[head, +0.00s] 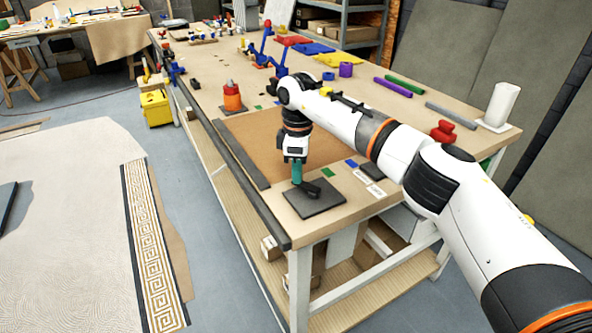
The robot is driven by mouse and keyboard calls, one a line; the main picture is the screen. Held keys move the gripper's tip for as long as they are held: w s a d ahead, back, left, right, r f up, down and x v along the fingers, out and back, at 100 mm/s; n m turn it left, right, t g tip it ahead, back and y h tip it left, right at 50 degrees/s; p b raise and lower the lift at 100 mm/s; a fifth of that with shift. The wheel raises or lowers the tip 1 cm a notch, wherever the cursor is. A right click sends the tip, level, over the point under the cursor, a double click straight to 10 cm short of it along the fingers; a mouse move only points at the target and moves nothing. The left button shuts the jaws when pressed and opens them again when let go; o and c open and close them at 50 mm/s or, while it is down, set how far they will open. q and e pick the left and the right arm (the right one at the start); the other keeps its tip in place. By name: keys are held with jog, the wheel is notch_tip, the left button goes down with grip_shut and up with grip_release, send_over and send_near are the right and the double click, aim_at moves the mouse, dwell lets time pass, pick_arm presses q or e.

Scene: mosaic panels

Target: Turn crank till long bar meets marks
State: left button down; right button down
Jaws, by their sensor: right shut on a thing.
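The crank is near the close corner of the workbench. It has a teal grip (297,173) and a short black arm (311,190) on a dark square plate (325,202). My right gripper (297,161) points down from above and is shut on the teal grip; its fingertips are partly hidden. A long dark bar (240,153) lies along the left side of a brown panel (262,135). I cannot tell whether this is the bar the crank moves. Small green (327,172) and blue (351,163) patches lie near the crank. My left gripper is not in view.
My right arm covers part of the bench. A red-orange jar (232,97) stands behind the panel. Purple, green and grey rods, a red piece (443,131) and a white cylinder (501,104) lie or stand at the right. The floor on the left holds a patterned panel (152,245).

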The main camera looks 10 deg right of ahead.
jog(key=shift+w+d+r+m, duration=0.1)
jog(key=shift+w+d+m, duration=0.1)
jog(key=shift+m, duration=0.4)
jog(key=c, duration=1.2)
grip_release()
notch_tip(320, 180, up, 12)
jog(key=b, duration=0.1)
jog(key=shift+b, duration=0.3)
